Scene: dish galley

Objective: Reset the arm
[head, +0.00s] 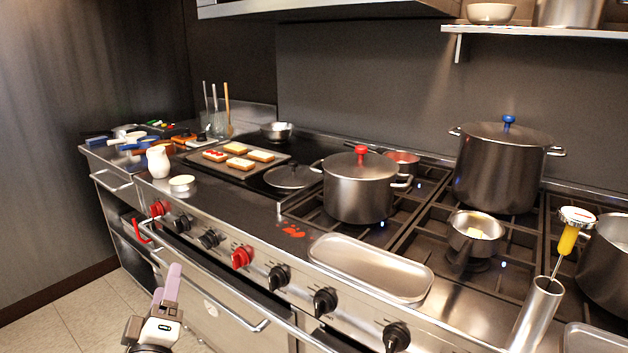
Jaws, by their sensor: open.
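My gripper (168,290) shows at the bottom left of the head view, in front of the oven door and below the counter's front edge. Its pinkish finger points up, and the jaws are open with nothing seen between them. It is apart from the stove and its knobs. The rest of my arm is mostly below the picture.
The stove holds a pot with a red knob (360,186), a large pot with a blue knob (504,165) and an empty metal tray (370,266). An oven handle (215,302) juts out near my gripper. Tiled floor (75,318) at left is clear.

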